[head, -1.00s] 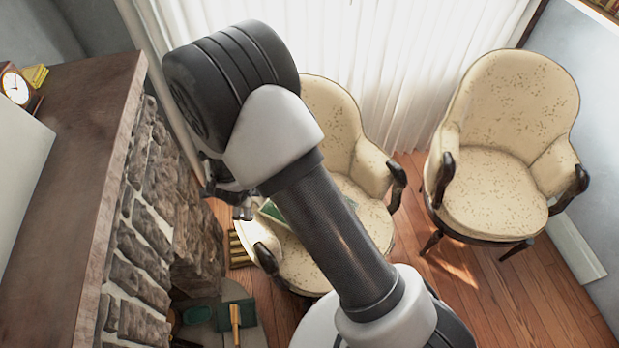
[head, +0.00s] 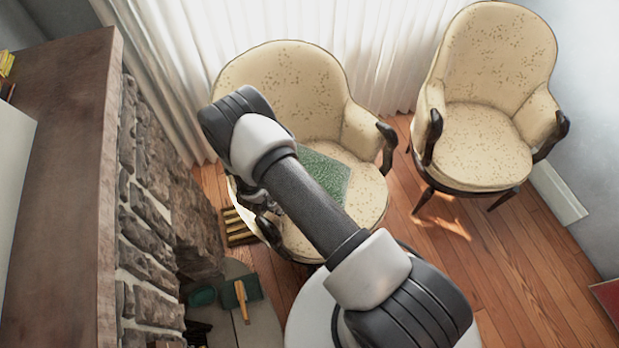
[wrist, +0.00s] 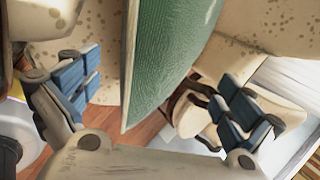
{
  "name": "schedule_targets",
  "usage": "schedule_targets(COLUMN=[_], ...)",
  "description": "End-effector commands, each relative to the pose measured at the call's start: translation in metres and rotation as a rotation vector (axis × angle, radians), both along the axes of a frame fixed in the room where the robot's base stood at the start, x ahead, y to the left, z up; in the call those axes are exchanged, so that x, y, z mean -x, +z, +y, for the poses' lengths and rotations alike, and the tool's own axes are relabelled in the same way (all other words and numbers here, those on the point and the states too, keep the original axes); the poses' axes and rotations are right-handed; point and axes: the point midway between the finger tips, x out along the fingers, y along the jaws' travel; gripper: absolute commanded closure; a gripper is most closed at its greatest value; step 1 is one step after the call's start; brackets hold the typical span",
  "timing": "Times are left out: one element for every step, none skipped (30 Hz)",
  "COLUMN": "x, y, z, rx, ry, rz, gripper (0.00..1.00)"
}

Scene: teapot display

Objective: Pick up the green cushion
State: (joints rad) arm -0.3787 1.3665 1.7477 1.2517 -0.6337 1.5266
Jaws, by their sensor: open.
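The green cushion (head: 326,172) lies on the seat of the left cream armchair (head: 287,82), partly covered by my arm in the head view. In the wrist view the cushion (wrist: 168,55) stands out large, with its lower corner between my two blue-padded fingers. My gripper (wrist: 160,82) is open, with one finger on each side of the cushion and visible gaps; I cannot tell the depth between them. In the head view the gripper (head: 262,203) shows small beside the chair's left side, partly hidden by my arm.
A second cream armchair (head: 478,140) stands to the right. A stone fireplace (head: 150,215) with a brown mantel (head: 65,150) runs along the left. A slatted wooden item (head: 238,228) and a green item with a wooden handle (head: 242,292) are low by the fireplace.

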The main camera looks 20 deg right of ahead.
Motion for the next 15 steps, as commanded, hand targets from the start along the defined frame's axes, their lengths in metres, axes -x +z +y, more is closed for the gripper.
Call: schedule_targets(x=[-0.003, -0.004, -0.005, -0.006, -0.006, -0.008, -0.009, -0.01, -0.012, -0.014, -0.016, -0.02, -0.022, -0.024, -0.025], y=[-0.007, -0.009, -0.011, -0.012, -0.013, -0.014, -0.016, -0.019, -0.023, -0.027, -0.032, -0.038, -0.041, -0.045, -0.049], z=[-0.004, -0.005, -0.006, -0.007, -0.007, -0.008, -0.008, -0.009, -0.011, -0.013, -0.014, -0.016, -0.018, -0.02, -0.022], rx=[0.0, 0.0, 0.0, 0.0, 0.0, 0.0, -0.001, -0.001, -0.002, -0.001, -0.001, -0.002, -0.002, -0.001, 0.0], ry=[-0.002, -0.002, -0.002, -0.001, -0.001, -0.001, 0.0, -0.001, -0.002, -0.002, -0.003, -0.002, -0.002, -0.002, -0.003], rz=[0.0, 0.0, 0.0, 0.0, 0.0, 0.0, -0.001, -0.001, 0.0, 0.0, 0.0, -0.001, 0.0, 0.0, 0.001], gripper=[0.0, 0.0, 0.0, 0.0, 0.0, 0.0, 0.0, 0.0, 0.0, 0.0, 0.0, 0.0, 0.0, 0.0, 0.0])
